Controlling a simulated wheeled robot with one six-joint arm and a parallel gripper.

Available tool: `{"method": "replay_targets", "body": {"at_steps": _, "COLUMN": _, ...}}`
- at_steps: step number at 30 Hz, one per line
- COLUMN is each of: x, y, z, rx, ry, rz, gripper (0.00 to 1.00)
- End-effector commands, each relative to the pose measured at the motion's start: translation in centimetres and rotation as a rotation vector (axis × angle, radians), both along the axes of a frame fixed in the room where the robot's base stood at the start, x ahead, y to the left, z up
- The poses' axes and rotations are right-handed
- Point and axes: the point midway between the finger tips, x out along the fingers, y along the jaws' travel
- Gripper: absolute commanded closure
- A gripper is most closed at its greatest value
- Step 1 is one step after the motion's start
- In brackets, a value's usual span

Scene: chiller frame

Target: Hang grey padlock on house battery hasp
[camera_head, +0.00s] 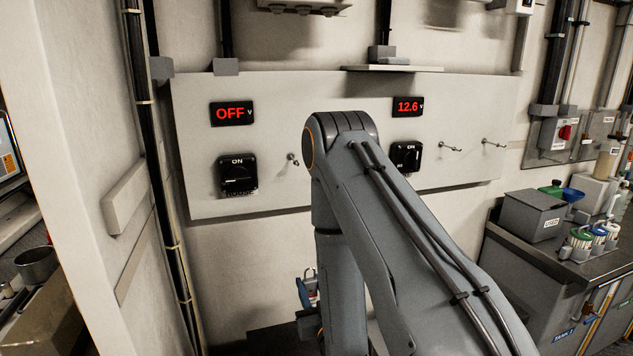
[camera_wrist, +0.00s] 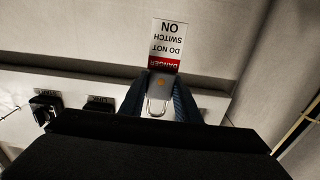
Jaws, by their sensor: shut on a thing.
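My gripper (camera_wrist: 160,100) is shut on the grey padlock (camera_wrist: 161,82), which sits between its two dark blue fingers in the wrist view. The padlock's metal shackle (camera_wrist: 157,107) points toward the bottom of that picture. A white and red danger tag (camera_wrist: 168,42) shows upside down beside the padlock. In the head view my arm hides most of the gripper. Two black rotary switches, left (camera_head: 238,175) and right (camera_head: 406,157), sit on the pale wall panel (camera_head: 270,130).
A red OFF display (camera_head: 232,113) is above the left switch and a 12.6 display (camera_head: 408,107) above the right one. Small metal pegs (camera_head: 450,147) stick out of the panel. A grey bench (camera_head: 560,250) with boxes and bottles stands at the right. A dark vertical pipe is at the left.

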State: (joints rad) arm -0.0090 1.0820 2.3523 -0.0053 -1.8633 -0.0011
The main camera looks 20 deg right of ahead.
Motion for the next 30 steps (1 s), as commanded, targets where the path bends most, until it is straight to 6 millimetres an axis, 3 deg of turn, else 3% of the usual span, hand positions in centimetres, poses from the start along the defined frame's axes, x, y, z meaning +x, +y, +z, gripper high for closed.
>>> {"method": "replay_targets", "body": {"at_steps": 1, "x": 1.0, "y": -0.3, "z": 2.4, "rx": 0.0, "ry": -0.011, "rz": -0.005, "gripper": 0.98}}
{"method": "replay_targets", "body": {"at_steps": 9, "x": 4.4, "y": -1.1, "z": 12.3, "rx": 0.0, "ry": -0.011, "rz": -0.019, "gripper": 0.98}}
{"method": "replay_targets", "body": {"at_steps": 18, "x": 5.7, "y": -0.9, "z": 22.3, "rx": -0.001, "ry": -0.009, "rz": -0.016, "gripper": 0.98}}
{"method": "replay_targets", "body": {"at_steps": 24, "x": 5.7, "y": -0.8, "z": 25.5, "rx": -0.001, "ry": -0.004, "rz": -0.014, "gripper": 0.98}}
{"method": "replay_targets", "body": {"at_steps": 30, "x": 5.9, "y": -0.8, "z": 26.1, "rx": -0.001, "ry": 0.0, "rz": -0.014, "gripper": 0.98}}
